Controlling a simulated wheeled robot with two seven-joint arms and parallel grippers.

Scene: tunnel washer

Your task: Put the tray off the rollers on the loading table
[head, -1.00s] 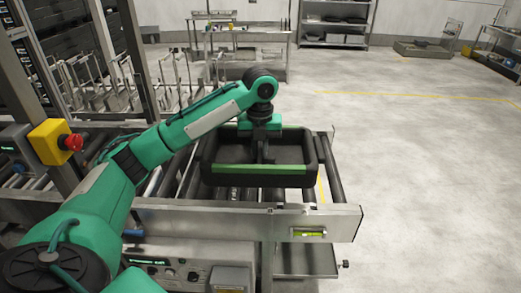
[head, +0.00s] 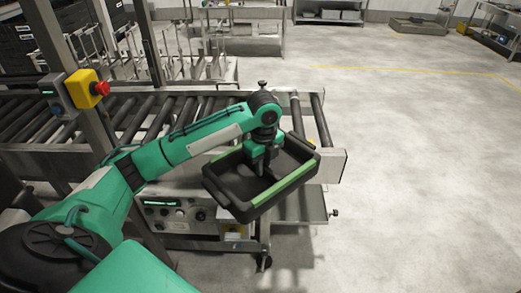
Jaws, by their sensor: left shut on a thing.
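The tray (head: 285,187) is black with green strips along its long sides. It hangs in the air at the near side of the roller conveyor, turned at an angle to the rollers (head: 190,112), and looks empty. My left gripper (head: 260,165) points down into the tray and is shut on it; the exact spot where the fingers hold is hard to see. My right gripper is out of view. I cannot tell which table in view, if any, is the loading table.
An emergency stop box (head: 85,90) stands on a post at the left. A control panel (head: 175,212) sits below the conveyor's near rail. A steel table (head: 243,40) and shelves (head: 330,12) stand far back. The floor (head: 430,170) at the right is clear.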

